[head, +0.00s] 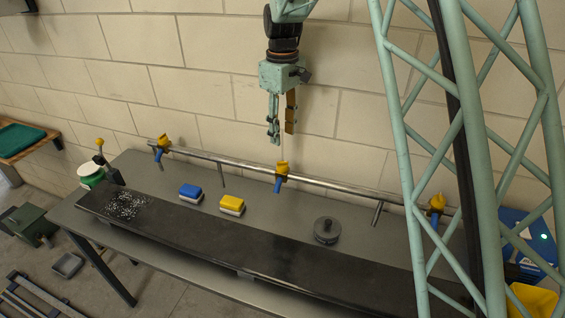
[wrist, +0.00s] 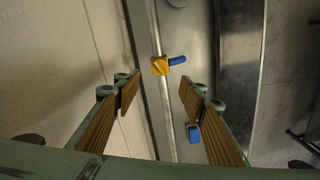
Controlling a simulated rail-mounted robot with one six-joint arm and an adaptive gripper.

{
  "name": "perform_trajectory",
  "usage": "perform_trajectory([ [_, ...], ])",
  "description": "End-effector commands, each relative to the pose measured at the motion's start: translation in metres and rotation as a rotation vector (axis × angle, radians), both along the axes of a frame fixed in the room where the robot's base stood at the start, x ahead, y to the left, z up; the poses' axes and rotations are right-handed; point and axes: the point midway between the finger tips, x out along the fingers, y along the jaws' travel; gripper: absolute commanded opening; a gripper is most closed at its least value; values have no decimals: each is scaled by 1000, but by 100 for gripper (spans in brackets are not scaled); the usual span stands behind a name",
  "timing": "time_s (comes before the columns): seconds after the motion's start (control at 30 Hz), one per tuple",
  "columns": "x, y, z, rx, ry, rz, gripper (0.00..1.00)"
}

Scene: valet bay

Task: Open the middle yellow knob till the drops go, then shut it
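The middle yellow knob (head: 282,168) sits on a metal rail (head: 250,167) along the back of the bench, with a blue spout below it. My gripper (head: 281,137) hangs above this knob, fingers pointing down, open and empty. In the wrist view the knob (wrist: 160,66) shows beyond the gap between the open fingertips (wrist: 160,80), apart from them. A patch of white specks (head: 127,205) lies on the dark strip at the bench's left; I cannot tell whether these are the drops.
Similar yellow knobs stand at the rail's left (head: 163,142) and right (head: 437,203). A blue block (head: 190,191), a yellow block (head: 232,205) and a round grey object (head: 327,231) stand on the bench. The wall is close behind the rail.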

Motion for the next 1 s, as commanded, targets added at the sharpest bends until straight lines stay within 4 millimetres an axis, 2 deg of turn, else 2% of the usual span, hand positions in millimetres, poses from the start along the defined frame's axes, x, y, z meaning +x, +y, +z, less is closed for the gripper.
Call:
perform_trajectory([
  [0.7, 0, 0, -88, 0, 1, 0, 38],
  [1.0, -1, 0, -118, 0, 1, 0, 38],
])
